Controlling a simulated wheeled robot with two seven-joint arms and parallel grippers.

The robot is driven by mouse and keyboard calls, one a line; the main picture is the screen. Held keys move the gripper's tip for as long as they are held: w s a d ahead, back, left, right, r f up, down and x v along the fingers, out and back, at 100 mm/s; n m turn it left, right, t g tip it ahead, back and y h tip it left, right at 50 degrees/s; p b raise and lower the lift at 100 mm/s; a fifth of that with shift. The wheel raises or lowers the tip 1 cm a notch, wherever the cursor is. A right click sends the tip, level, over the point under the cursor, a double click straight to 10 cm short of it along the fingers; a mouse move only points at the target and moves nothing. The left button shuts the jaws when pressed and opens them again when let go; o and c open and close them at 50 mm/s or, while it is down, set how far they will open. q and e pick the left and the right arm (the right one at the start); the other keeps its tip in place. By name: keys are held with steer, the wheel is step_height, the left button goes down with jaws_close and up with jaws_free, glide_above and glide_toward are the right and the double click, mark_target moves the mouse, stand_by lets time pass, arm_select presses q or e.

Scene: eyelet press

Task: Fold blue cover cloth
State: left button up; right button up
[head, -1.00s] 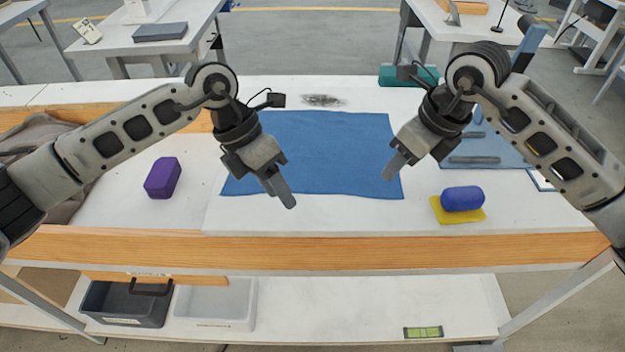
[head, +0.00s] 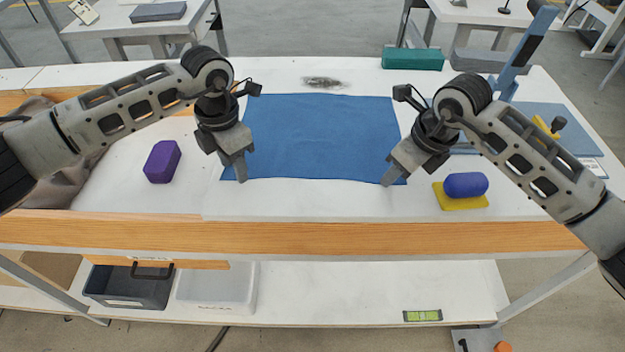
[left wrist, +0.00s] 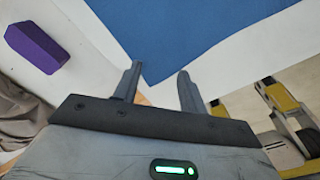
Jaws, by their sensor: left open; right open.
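The blue cover cloth (head: 318,138) lies flat and spread out on the white bench top, with its near edge slightly wavy. My left gripper (head: 241,180) is over the cloth's near left corner. In the left wrist view the open fingers of my left gripper (left wrist: 157,88) point at that corner of the cloth (left wrist: 170,35), with nothing between them. My right gripper (head: 388,183) is at the near right corner of the cloth, open, and hides part of the right edge. I cannot tell whether either gripper touches the cloth.
A purple block (head: 162,161) lies left of the cloth. A blue rounded object (head: 466,185) sits on a yellow pad (head: 460,202) to the right. A green box (head: 413,58) stands at the back right. A dark smudge (head: 324,82) marks the bench behind the cloth.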

arm_select(q)
steer(key=shift+f, duration=0.2)
arm_select(e)
steer(key=shift+f, duration=0.2)
arm_select(q)
jaws_close()
arm_select(e)
jaws_close()
arm_select(q)
steer(key=shift+r, duration=0.1)
arm_select(e)
steer(key=shift+r, duration=0.1)
